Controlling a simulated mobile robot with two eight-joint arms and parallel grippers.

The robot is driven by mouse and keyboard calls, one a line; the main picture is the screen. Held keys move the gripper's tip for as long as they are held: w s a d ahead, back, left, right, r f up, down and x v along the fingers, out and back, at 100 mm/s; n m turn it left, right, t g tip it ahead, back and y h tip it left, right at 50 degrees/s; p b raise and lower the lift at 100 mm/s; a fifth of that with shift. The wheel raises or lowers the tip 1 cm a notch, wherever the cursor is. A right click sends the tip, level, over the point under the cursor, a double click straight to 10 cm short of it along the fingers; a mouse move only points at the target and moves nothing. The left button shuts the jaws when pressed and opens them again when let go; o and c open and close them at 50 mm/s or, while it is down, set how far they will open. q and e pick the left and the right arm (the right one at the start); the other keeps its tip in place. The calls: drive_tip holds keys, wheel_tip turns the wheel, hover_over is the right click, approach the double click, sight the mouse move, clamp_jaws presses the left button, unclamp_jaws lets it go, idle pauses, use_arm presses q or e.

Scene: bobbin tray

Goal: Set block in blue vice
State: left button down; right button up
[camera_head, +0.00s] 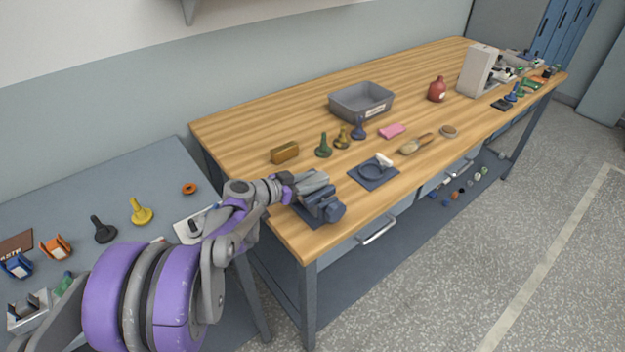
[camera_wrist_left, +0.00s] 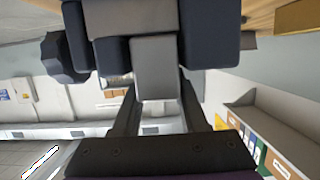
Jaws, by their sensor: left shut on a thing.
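My left gripper (camera_head: 294,184) reaches over the near left corner of the wooden bench. It is shut on a light grey block (camera_wrist_left: 155,66), which also shows in the head view (camera_head: 314,179). The blue vice (camera_head: 322,206) stands right at the gripper, with its round handle toward the bench's front edge. In the left wrist view the vice's dark blue parts (camera_wrist_left: 213,35) lie on both sides of the block. I cannot tell whether the block is seated between the jaws or just above them. My right gripper is not in view.
A brass-coloured block (camera_head: 285,152) and several knobbed pieces stand behind the vice. A grey bin (camera_head: 361,101) stands farther back. A grey side table (camera_head: 150,178) with small parts is at left.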

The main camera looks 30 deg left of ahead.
use_arm(q)
drive_tip(key=shift+c, duration=1.8)
unclamp_jaws()
drive_tip(key=v, duration=1)
drive_tip(key=shift+s, duration=0.4)
